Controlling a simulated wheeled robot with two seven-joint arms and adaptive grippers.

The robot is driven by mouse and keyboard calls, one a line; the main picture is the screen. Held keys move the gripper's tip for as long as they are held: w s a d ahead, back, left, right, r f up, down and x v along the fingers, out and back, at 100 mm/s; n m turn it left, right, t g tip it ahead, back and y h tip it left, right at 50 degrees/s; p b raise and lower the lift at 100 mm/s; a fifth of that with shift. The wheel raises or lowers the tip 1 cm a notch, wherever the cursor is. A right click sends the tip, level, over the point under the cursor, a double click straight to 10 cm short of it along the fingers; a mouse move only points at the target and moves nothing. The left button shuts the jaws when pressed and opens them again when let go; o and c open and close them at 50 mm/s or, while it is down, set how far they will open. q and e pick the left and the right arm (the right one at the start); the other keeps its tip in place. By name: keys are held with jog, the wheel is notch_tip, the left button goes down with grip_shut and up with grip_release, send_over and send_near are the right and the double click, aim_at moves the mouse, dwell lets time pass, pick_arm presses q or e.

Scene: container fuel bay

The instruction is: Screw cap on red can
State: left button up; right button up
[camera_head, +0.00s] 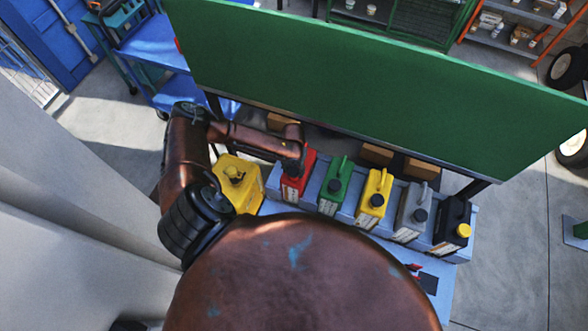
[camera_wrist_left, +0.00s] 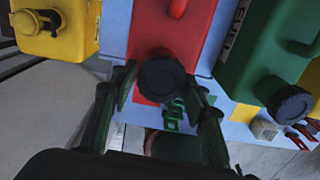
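The red can (camera_head: 304,163) stands on a light blue bench in the head view, with my left arm's end over it. In the left wrist view the red can (camera_wrist_left: 172,28) fills the top middle. A black round cap (camera_wrist_left: 161,79) shows at its lower part, at the spout. My left gripper (camera_wrist_left: 161,82) has one finger on each side of this cap, with the tips very close to its rim. I cannot tell whether they touch it. The thread under the cap is hidden. My right gripper is not in view.
Right of the red can stand a green can (camera_head: 334,186), a yellow can (camera_head: 375,196), a grey can (camera_head: 413,212) and a black can (camera_head: 452,223). A larger yellow container (camera_head: 240,186) stands left. A green panel (camera_head: 380,95) rises behind the row.

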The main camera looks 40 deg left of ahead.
pick_arm(q)
jog(key=o, duration=0.4)
jog(key=shift+a, duration=0.1)
jog(key=shift+o, duration=0.2)
